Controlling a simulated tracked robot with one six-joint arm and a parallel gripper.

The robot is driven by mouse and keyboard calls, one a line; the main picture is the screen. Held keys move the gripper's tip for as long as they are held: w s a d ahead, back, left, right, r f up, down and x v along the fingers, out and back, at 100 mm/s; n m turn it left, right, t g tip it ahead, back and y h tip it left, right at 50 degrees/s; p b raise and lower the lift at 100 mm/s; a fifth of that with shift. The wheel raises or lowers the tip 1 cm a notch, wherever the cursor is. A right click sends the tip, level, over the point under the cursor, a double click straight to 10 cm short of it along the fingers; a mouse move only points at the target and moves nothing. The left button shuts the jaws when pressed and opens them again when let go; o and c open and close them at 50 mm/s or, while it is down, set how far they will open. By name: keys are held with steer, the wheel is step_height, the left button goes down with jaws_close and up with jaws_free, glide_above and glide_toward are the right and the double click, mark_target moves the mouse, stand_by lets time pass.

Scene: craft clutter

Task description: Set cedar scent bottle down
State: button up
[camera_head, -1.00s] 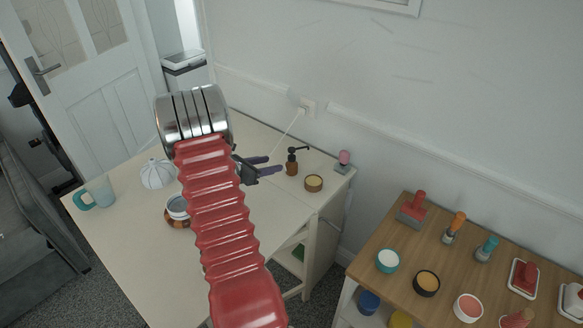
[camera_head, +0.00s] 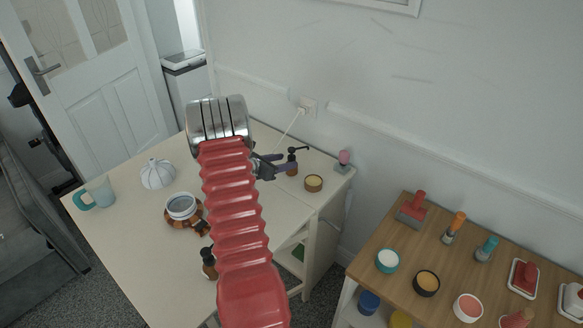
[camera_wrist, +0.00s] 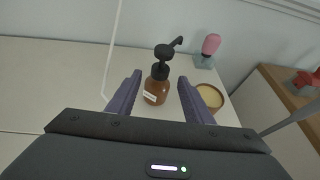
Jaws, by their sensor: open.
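An amber pump bottle (camera_head: 292,168) with a black pump head stands upright on the white table near the wall. It also shows in the wrist view (camera_wrist: 156,92), with a pale label I cannot read. My gripper (camera_head: 284,161) is open, its two purple fingers (camera_wrist: 161,80) to either side of the bottle in that view. I cannot tell whether either finger touches it. A second dark brown bottle (camera_head: 208,264) stands near the table's front edge, partly hidden by my arm. I cannot tell which bottle is the cedar scent.
A round yellow-topped tin (camera_head: 313,184) and a pink-headed stamp or tool (camera_head: 344,160) stand close right of the pump bottle. A pot (camera_head: 181,207), a white lidded jar (camera_head: 158,174) and a teal mug (camera_head: 97,192) are left.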

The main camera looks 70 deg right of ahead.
mark_target(289, 159)
steer(key=shift+x, duration=2.4)
steer(key=shift+r, duration=0.1)
steer(key=shift+c, duration=0.4)
jaws_close()
steer(key=shift+r, duration=0.15)
steer(key=shift+r, duration=4.8)
